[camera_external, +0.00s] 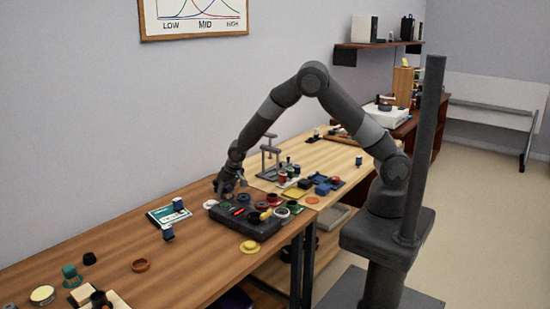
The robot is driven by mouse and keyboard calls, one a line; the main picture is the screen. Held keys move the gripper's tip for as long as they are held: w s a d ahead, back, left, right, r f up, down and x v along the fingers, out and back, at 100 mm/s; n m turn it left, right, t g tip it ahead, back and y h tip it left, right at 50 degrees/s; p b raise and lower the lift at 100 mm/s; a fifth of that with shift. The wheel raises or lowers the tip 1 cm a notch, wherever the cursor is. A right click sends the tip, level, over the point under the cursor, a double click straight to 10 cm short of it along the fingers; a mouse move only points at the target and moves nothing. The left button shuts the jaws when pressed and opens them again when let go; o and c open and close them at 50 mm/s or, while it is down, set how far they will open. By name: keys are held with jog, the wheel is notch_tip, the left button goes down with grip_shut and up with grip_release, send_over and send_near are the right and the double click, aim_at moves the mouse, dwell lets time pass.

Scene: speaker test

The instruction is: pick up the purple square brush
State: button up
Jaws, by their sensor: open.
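My gripper (228,188) is low over the back left edge of the dark tray (262,232) on the wooden table. It is open; it is small and dark here, and I cannot make out anything between its fingers. I cannot pick out the purple square brush for sure. Small parts crowd the area around the gripper, and the gripper may hide some of them.
The tray holds several small coloured parts. A yellow ring (249,247) lies in front of it, and a grey stand (270,160) rises behind. A blue-and-white card (168,214) and an orange ring (140,265) lie left. Bare wood (190,262) lies front left of the tray.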

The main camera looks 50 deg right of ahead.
jog(key=shift+c, duration=0.2)
jog(key=c, duration=1)
